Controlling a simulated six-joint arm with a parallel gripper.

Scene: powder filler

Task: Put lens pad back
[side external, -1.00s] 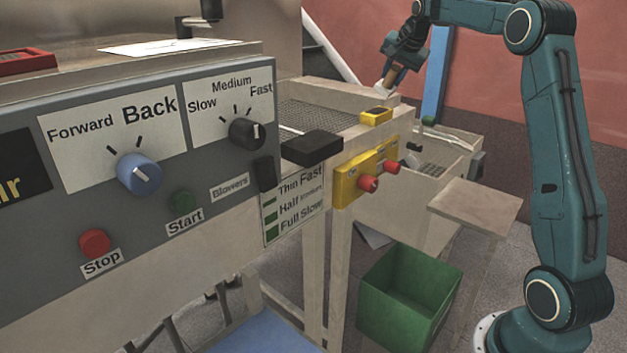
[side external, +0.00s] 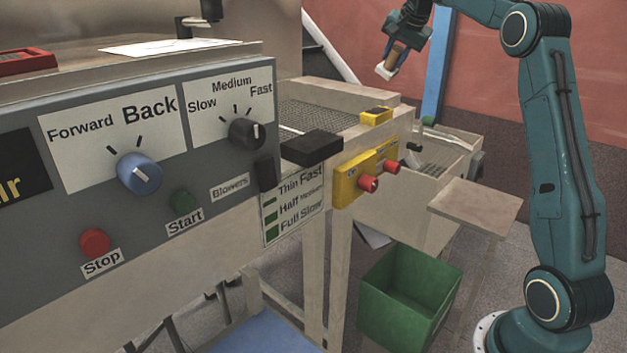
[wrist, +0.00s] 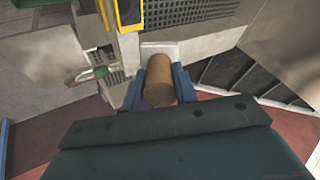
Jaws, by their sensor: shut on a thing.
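The lens pad has a brown cylindrical handle (side external: 396,56) and a pale, flat end (side external: 385,71). My gripper (side external: 391,62) is shut on the handle, high above the far end of the machine in the side external view. The pad hangs tilted, its pale end down and apart from the machine. In the wrist view the brown handle (wrist: 159,84) sits between my two blue fingers (wrist: 160,90), with the pale pad (wrist: 161,50) beyond them. I cannot make out the pad's holder.
A mesh-topped trough (side external: 320,112) lies below my gripper. A yellow box (side external: 376,116) sits on its edge above a yellow panel (side external: 362,178) with red buttons. A blue post (side external: 437,75) stands behind. A green bin (side external: 408,295) and small wooden table (side external: 476,208) are nearer.

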